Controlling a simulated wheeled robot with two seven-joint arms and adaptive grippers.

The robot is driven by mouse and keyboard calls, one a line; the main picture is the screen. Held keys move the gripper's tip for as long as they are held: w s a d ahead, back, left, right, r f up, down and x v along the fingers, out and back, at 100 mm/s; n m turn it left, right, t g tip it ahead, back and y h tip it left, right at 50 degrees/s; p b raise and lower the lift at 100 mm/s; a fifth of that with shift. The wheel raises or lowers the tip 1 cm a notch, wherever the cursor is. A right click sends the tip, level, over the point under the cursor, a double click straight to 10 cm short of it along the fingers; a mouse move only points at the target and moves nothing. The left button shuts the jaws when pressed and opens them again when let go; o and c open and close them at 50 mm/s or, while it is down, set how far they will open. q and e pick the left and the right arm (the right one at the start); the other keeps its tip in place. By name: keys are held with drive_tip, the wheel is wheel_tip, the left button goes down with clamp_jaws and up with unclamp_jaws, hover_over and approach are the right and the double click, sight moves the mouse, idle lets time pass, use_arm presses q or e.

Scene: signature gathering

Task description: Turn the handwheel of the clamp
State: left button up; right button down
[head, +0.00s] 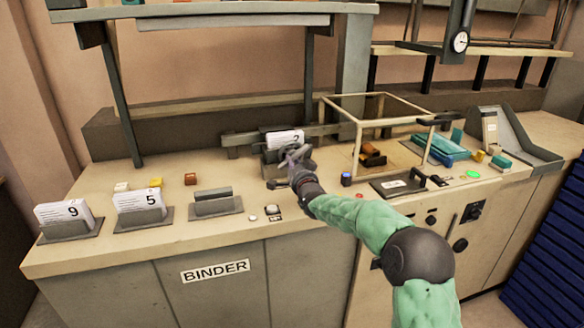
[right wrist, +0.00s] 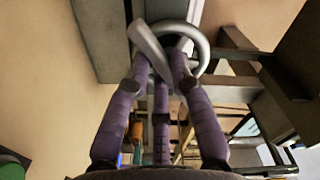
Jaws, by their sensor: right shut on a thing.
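The clamp (head: 271,158) is a dark block near the back of the bench in the head view, with a white card (head: 284,139) marked 2 standing in it. My right gripper (head: 296,158) reaches in front of it and hides part of it. In the right wrist view the handwheel (right wrist: 204,45) is a pale metal ring with a flat bar beside it. The purple fingers of my right gripper (right wrist: 160,66) close together on it. The exact contact is partly hidden by the fingers. My left gripper is not in view.
Cards marked 9 (head: 64,214) and 5 (head: 140,200) stand in holders at left, beside an empty-looking holder (head: 213,202). A wire frame (head: 358,150) stands right of the clamp.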

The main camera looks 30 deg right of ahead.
drive_tip(key=shift+f+n, duration=0.15)
drive_tip(key=shift+n, duration=0.45)
drive_tip(key=c, duration=1.1)
unclamp_jaws()
drive_tip(key=shift+s, duration=0.15)
drive_tip(key=v, duration=1.1)
drive_tip(key=shift+s, duration=0.4)
drive_tip(key=shift+f, duration=0.1)
